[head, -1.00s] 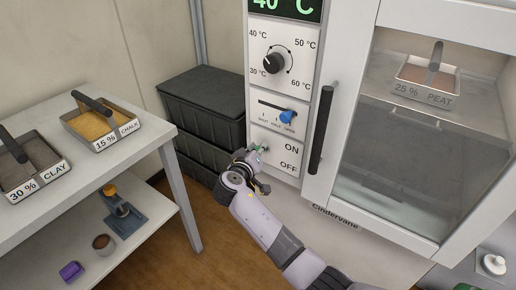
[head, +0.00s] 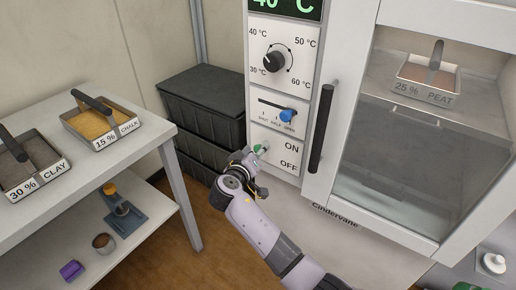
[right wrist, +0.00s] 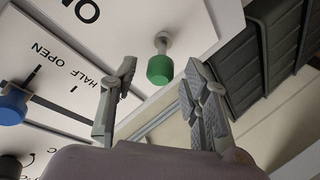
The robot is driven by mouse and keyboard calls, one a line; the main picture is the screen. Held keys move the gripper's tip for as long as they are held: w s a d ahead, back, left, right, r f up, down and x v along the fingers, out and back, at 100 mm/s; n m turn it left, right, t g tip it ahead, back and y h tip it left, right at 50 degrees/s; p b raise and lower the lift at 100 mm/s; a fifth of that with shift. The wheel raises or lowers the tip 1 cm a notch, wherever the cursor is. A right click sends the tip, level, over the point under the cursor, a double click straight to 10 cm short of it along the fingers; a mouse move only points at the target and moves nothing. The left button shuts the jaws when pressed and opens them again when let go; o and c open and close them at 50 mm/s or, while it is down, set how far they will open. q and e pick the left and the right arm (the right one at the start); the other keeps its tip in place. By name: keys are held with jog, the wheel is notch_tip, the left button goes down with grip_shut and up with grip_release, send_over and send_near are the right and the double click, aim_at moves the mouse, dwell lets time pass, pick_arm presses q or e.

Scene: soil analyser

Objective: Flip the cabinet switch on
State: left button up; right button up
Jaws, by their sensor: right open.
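The cabinet switch is a small lever with a green tip (head: 260,149), beside the printed ON and OFF on the white control panel (head: 272,168). In the right wrist view the green tip (right wrist: 160,68) stands out from the panel on a short metal stem. I cannot tell for sure which way it is set. My right gripper (head: 254,160) is close below and in front of the switch. In the right wrist view the fingers of my right gripper (right wrist: 158,82) are apart, one on each side of the green tip, with no visible contact. My left gripper is not in view.
Above the switch are a blue slider (head: 288,115) and a black temperature dial (head: 275,62). The cabinet's dark door handle (head: 321,130) stands close on the right. Black stacked crates (head: 205,105) are on the left. A table (head: 160,135) with soil trays is farther left.

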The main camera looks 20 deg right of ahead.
jog(key=v, duration=0.9)
jog(key=shift+s+a, duration=0.2)
jog(key=shift+s, duration=0.15)
